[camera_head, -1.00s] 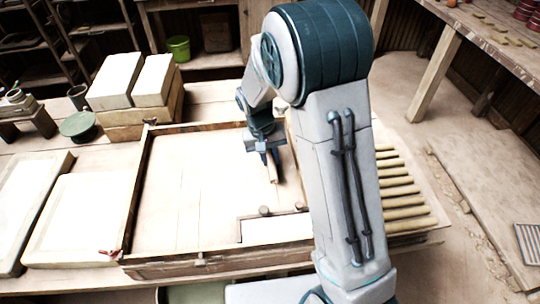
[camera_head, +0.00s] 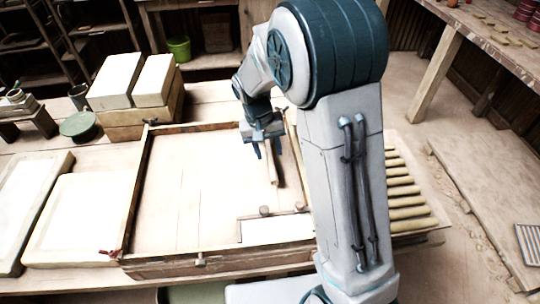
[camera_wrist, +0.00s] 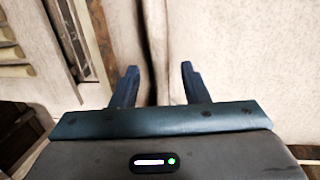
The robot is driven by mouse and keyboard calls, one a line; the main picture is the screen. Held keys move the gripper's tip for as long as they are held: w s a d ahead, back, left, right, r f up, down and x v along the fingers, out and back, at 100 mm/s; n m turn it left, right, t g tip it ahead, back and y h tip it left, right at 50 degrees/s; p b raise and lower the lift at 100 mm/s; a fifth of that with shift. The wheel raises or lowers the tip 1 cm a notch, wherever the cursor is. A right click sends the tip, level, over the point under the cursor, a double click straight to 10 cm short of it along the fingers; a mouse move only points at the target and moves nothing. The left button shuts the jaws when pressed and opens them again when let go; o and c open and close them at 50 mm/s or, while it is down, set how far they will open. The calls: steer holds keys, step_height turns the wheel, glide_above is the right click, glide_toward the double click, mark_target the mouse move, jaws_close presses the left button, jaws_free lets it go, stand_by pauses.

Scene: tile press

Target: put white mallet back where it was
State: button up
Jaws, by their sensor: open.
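My gripper (camera_head: 267,149) is open above the right part of the wooden tray (camera_head: 139,190) in the head view. Its two spread fingers also show in the wrist view (camera_wrist: 160,82), with nothing held between them. A pale, narrow stick-like piece (camera_head: 272,169) with a dark lower end is just below the gripper, inside the tray near its right side. It may be the white mallet, but it is too small to tell, and its upper part is hidden. No mallet can be made out in the wrist view, where a pale surface with a dark seam lies beyond the fingers.
A white block (camera_head: 277,231) with two round knobs behind it sits at the tray's front right. Several rods (camera_head: 405,200) lie right of the tray, partly behind my arm. Pale slabs (camera_head: 80,220) lie at left, and stacked blocks (camera_head: 135,82) stand behind. The tray's middle is clear.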

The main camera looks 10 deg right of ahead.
step_height(320, 180, up, 8)
steer(key=a, duration=0.1)
steer(key=s+d+r+t, duration=0.1)
steer(key=s+d, duration=0.2)
steer(key=s, duration=0.3)
steer(key=s+d+r+t+y, duration=0.1)
steer(key=s+d+r, duration=0.1)
steer(key=s, duration=0.5)
steer(key=s+d+r+t+y, duration=0.1)
steer(key=s+d, duration=0.3)
steer(key=s, duration=0.2)
steer(key=shift+s+d+r+t, duration=0.15)
steer(key=shift+s+r+t, duration=0.1)
steer(key=shift+s+t, duration=0.15)
